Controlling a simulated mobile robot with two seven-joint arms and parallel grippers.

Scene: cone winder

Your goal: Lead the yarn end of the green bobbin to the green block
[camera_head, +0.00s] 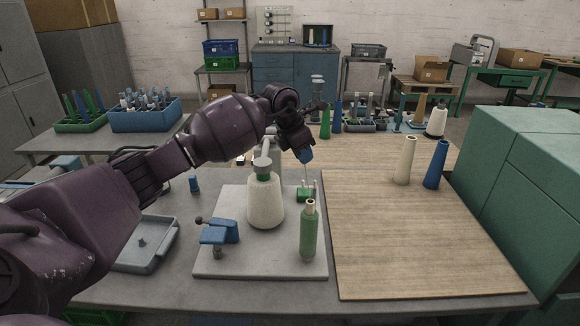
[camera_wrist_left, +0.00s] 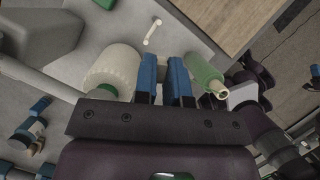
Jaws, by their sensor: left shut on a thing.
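The green bobbin (camera_head: 308,236) stands upright at the front right of the grey base plate (camera_head: 270,268); it also shows right of my fingers in the left wrist view (camera_wrist_left: 203,73). The small green block (camera_head: 304,195) sits behind it on the plate, with thin upright pieces beside it. My left gripper (camera_head: 305,155) is above the green block, its blue fingers pointing down. It also shows in the left wrist view (camera_wrist_left: 163,78). It is shut on the yarn end, which is too thin to make out. The yarn's path cannot be seen. My right gripper is not in view.
A large white yarn cone (camera_head: 265,204) stands close left of the green bobbin. A blue clamp (camera_head: 219,231) is at the plate's left. A cream cone (camera_head: 404,160) and a blue cone (camera_head: 435,165) stand on the wooden board (camera_head: 400,245), whose front is clear. A grey tray (camera_head: 145,246) lies left.

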